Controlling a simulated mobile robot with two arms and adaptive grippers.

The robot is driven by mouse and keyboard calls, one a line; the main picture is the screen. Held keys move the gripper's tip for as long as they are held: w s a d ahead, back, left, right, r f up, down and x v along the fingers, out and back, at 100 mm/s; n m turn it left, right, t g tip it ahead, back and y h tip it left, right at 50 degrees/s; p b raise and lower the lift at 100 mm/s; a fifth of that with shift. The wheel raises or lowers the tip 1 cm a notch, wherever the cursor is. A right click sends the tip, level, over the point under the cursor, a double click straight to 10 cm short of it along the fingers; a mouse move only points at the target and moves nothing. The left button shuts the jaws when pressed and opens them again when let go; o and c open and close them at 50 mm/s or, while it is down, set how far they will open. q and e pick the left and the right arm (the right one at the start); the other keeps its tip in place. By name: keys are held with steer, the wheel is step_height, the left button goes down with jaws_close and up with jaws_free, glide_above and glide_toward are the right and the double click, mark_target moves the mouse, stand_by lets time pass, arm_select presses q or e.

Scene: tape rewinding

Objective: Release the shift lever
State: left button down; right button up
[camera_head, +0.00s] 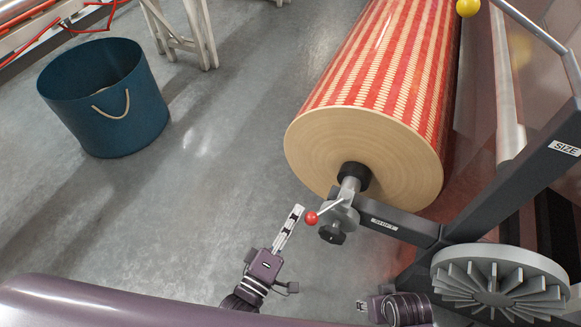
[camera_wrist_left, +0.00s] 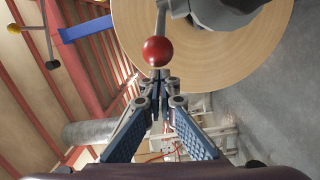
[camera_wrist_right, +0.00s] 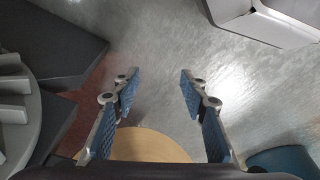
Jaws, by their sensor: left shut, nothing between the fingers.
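The shift lever has a red ball knob (camera_head: 312,218) on a thin metal rod, beside a label reading SHIFT (camera_head: 384,224). My left gripper (camera_head: 297,211) is shut and empty, with its fingertips just left of the knob. In the left wrist view the red knob (camera_wrist_left: 157,51) shows just beyond the closed fingertips (camera_wrist_left: 157,84); whether they touch it I cannot tell. My right gripper (camera_wrist_right: 159,82) is open and empty in its wrist view. In the head view it is low, near the bottom edge, right of the left one.
A large roll of red and cream patterned material (camera_head: 375,70) is mounted on the shaft behind the lever. A dark frame arm labelled SIZE (camera_head: 520,180) and a grey finned handwheel (camera_head: 500,277) stand at right. A blue bucket (camera_head: 105,115) stands on open floor at left.

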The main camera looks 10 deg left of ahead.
arm_select(q)
steer(key=shift+s+d, duration=0.5)
steer(key=shift+s, duration=0.2)
arm_select(e)
steer(key=shift+s+f, duration=0.15)
steer(key=shift+f, duration=0.45)
steer(key=shift+s+f, duration=0.15)
steer(key=shift+f, duration=0.45)
arm_select(q)
steer(key=shift+s+f, duration=0.1)
steer(key=shift+f, duration=0.05)
steer(key=shift+p, duration=0.3)
arm_select(e)
steer(key=shift+a, duration=0.1)
